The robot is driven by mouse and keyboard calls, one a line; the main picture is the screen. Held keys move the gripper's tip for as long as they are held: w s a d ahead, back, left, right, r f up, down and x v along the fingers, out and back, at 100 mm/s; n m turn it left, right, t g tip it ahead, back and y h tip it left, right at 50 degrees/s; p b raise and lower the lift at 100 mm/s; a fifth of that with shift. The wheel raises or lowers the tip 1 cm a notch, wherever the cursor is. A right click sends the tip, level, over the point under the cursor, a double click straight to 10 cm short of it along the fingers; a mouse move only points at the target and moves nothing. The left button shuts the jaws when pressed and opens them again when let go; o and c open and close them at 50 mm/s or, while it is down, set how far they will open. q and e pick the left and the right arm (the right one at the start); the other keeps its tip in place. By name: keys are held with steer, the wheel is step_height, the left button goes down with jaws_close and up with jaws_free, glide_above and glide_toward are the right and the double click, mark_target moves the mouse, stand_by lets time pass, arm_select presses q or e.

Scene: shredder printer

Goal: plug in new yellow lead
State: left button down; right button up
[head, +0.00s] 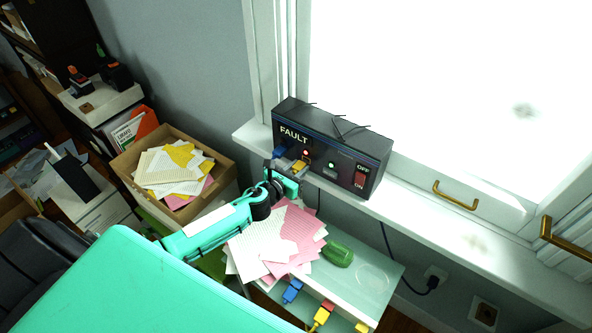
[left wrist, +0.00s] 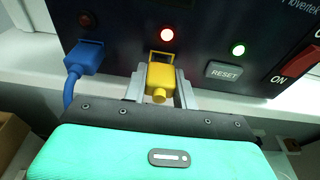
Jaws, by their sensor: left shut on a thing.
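A black box (head: 285,118) marked FAULT stands on the white windowsill. My left gripper (left wrist: 160,88) is shut on a yellow plug (left wrist: 160,74) at the front of the box, below a lit red lamp (left wrist: 167,34). The plug's head meets the box face; I cannot tell how deep it sits. The plug also shows in the head view (head: 299,166). A blue plug (left wrist: 87,56) is at the box front to its left, its lead hanging down. A green lamp (left wrist: 239,50) is lit above the RESET button (left wrist: 223,72). My right gripper is not in view.
Below the sill, a glass-topped stand (head: 377,281) holds pink and white papers (head: 285,238) and a green object (head: 338,254). Blue (head: 292,290) and yellow (head: 320,318) connectors are at its front. A cardboard box of papers (head: 142,203) stands left.

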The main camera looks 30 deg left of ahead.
arm_select(q)
steer(key=shift+x, duration=0.75)
steer(key=c, duration=1)
jaws_free()
steer(key=shift+r, duration=0.15)
steer(key=shift+c, duration=0.2)
steer(key=b+v, duration=0.3)
steer(key=v, duration=1)
steer(key=shift+s, duration=0.4)
